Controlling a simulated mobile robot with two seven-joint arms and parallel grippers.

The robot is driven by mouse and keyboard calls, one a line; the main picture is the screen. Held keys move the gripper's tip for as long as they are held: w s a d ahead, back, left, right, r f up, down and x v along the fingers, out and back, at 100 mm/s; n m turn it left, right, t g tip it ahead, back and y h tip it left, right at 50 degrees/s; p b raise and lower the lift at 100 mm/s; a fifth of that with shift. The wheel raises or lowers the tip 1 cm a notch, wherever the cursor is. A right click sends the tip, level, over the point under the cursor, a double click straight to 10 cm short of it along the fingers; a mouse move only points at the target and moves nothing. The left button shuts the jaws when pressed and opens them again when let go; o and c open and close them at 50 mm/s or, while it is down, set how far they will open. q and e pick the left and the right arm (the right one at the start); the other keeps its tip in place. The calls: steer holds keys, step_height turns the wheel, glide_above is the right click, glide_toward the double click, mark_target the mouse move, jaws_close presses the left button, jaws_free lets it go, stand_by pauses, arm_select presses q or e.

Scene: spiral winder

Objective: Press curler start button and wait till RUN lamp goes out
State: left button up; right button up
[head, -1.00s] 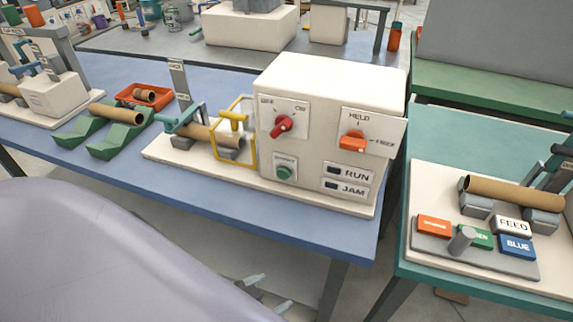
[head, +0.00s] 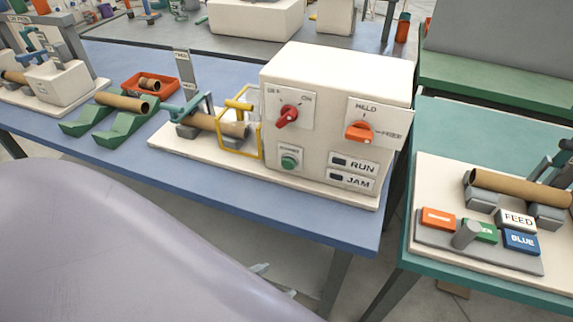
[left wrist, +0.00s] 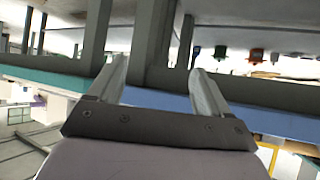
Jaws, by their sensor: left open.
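The curler (head: 330,130) is a cream box on the blue table in the head view. Its green start button (head: 289,161) sits low on the left of the front face. The RUN lamp (head: 339,161) looks dark, and so does the JAM lamp (head: 336,177) below it. A red knob (head: 287,116) and an orange knob (head: 360,131) sit above. My left gripper (head: 274,281) shows only its fingertips, low in front of the table and apart from the button. In the left wrist view the left gripper (left wrist: 157,75) is open and empty.
A yellow guard frame (head: 240,130) and a brown tube (head: 215,124) stand left of the box. Green cradles (head: 112,122) and an orange tray (head: 135,82) lie further left. The blue table's front edge (head: 200,180) lies between my gripper and the curler. A teal table (head: 480,120) stands right.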

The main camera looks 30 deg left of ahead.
arm_select(q)
steer(key=c, duration=0.9)
steer(key=shift+w+a+m, duration=0.1)
steer(key=shift+w+m, duration=0.05)
steer(key=shift+m, duration=0.15)
steer(key=c, duration=0.5)
steer(key=shift+w+a+r+m+b, duration=0.15)
steer(key=shift+m+b, duration=0.15)
steer(key=shift+b, duration=0.2)
jaws_close()
steer(key=w+a+r+m+t+y+b, duration=0.1)
steer(key=a+r+m+t+y+b, duration=0.1)
steer(key=r+m, duration=0.4)
steer(key=w+a+r+m+t+y+b, duration=0.2)
steer(key=a+r+m+t+y+b, duration=0.1)
steer(key=r, duration=0.4)
steer(key=shift+w+a+m+t+y+b, duration=0.25)
steer(key=shift+m+t+y+b, duration=0.65)
steer(key=shift+m, duration=0.5)
